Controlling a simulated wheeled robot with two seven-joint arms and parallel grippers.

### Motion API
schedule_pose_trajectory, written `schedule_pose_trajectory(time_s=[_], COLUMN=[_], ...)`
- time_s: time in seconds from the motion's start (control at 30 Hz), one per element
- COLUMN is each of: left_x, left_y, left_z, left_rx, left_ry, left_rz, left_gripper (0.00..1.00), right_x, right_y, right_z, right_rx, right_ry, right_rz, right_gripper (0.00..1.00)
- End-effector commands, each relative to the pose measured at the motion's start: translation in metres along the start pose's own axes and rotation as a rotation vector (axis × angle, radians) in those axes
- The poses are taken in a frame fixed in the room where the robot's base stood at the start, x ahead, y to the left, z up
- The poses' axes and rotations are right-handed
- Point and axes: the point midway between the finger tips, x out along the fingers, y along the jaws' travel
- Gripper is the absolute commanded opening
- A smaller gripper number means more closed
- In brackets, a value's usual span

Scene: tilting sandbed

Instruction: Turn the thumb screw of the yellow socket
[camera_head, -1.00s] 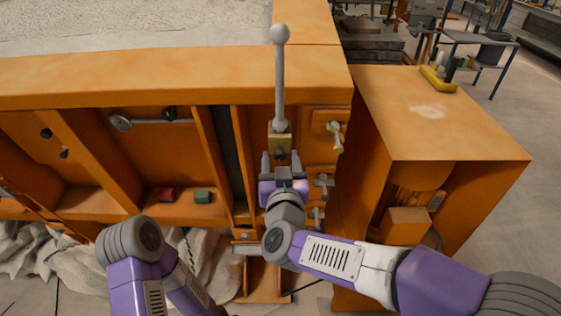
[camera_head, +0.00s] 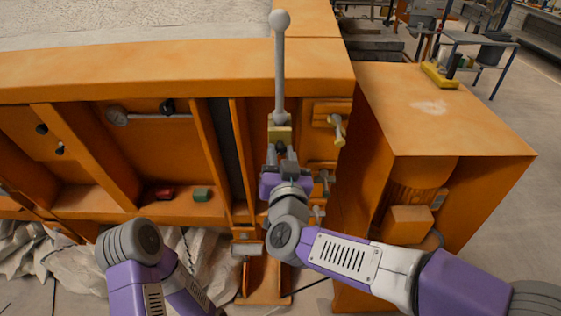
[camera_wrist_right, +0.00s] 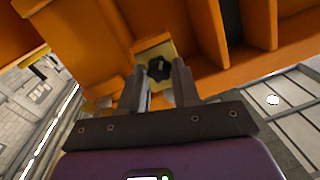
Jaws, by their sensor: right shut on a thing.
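The yellow socket (camera_head: 280,134) sits on the orange frame, with a grey rod (camera_head: 280,70) topped by a ball standing upright from it. In the right wrist view the yellow socket (camera_wrist_right: 154,46) shows its dark thumb screw (camera_wrist_right: 158,69) facing me. My right gripper (camera_head: 281,154) is just below the socket in the head view. In the right wrist view its two fingers (camera_wrist_right: 159,84) stand on either side of the thumb screw, shut on it. In the head view the gripper hides the screw. Of my left arm only links show; its gripper is out of view.
Small valve-like handles (camera_head: 338,128) project just right of the socket. An orange cabinet (camera_head: 440,115) stands to the right. A red block (camera_head: 161,193) and a green block (camera_head: 202,194) lie on the ledge at left. The sandbed (camera_head: 130,24) is behind the top rail.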

Motion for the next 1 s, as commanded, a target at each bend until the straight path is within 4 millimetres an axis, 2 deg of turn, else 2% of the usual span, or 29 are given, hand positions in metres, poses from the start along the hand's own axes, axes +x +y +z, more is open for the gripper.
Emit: schedule_pose_trajectory(time_s=[0.03,1.0], left_x=[0.010,0.135], left_y=[-0.004,-0.051], left_z=[0.000,-0.006], left_rx=[0.000,0.000], left_ry=[0.000,0.000], left_rz=[0.000,0.000], left_gripper=[0.43,0.43], right_x=[0.000,0.000], right_y=[0.002,0.006], right_z=[0.004,0.010], right_rx=[0.042,0.946], right_ry=[0.006,0.066], right_rz=[-0.005,-0.168], right_gripper=[0.01,0.01])
